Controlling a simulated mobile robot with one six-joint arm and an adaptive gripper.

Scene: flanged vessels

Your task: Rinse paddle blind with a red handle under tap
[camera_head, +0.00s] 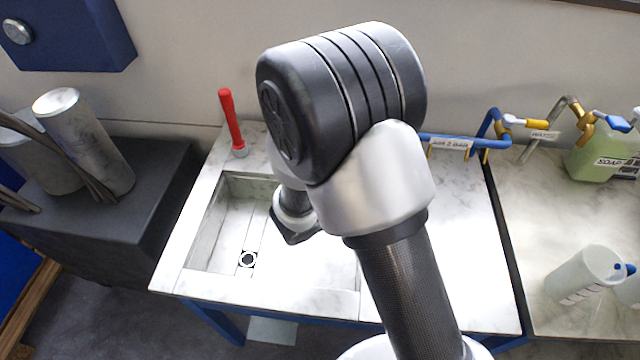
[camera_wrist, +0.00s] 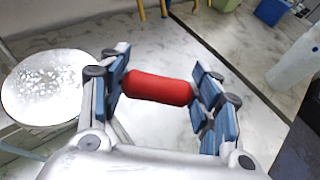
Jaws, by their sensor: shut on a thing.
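My gripper (camera_wrist: 158,92) is shut on the red handle (camera_wrist: 158,88) of the paddle blind, with a finger at each end of the visible red part. A pale round disc (camera_wrist: 42,88) with a speckled white patch lies just left of the fingers in the wrist view; it looks like the blind's plate. Its join to the handle is hidden by a finger. In the head view my arm covers the handle and plate. The sink basin (camera_head: 215,228) is below my wrist. A red upright lever (camera_head: 232,118) stands behind the basin. The tap's spout and any water stream are not clear.
Metal cylinders (camera_head: 85,140) stand on a dark cabinet at left.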

